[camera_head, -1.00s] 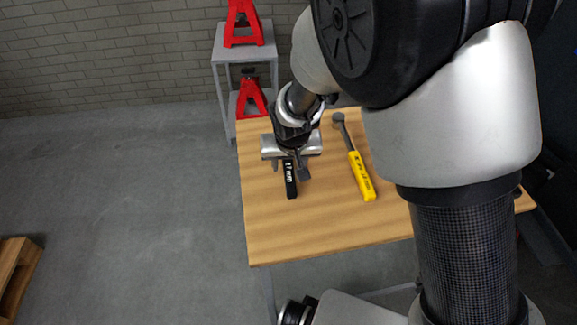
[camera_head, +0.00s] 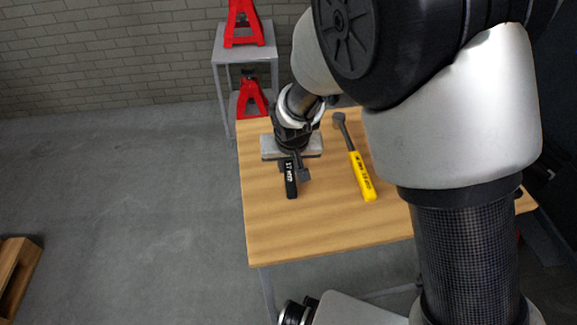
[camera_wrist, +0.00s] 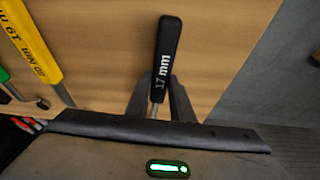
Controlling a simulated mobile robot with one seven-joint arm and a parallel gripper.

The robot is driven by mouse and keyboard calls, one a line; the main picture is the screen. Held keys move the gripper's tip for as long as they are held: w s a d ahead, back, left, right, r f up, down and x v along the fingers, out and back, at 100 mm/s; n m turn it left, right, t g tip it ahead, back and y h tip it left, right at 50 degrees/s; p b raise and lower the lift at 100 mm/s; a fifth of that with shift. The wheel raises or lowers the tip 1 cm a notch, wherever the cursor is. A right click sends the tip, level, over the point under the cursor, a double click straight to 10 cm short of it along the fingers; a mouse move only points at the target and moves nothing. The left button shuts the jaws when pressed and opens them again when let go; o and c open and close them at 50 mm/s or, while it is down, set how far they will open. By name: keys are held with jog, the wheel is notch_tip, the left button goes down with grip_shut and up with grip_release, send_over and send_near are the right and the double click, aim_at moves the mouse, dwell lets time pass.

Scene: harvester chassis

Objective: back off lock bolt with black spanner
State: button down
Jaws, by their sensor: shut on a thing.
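The black spanner, its handle marked 17 mm, shows below my gripper in the head view (camera_head: 290,180) and in the middle of the wrist view (camera_wrist: 167,50). The spanner's far end is hidden behind the gripper body. I cannot tell whether the spanner is touching the table. The lock bolt is not in view.
A yellow-handled tool (camera_head: 361,175) lies on the wooden table (camera_head: 320,228) to the right of the spanner. Red stands (camera_head: 243,25) stand on and under a grey side table behind. The front of the table is clear.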

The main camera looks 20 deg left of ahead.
notch_tip(320, 180, up, 11)
jog(key=p, duration=0.2)
jog(key=shift+f, duration=0.2)
jog(key=c, duration=2.3)
grip_release()
grip_shut()
jog(key=shift+p, duration=0.3)
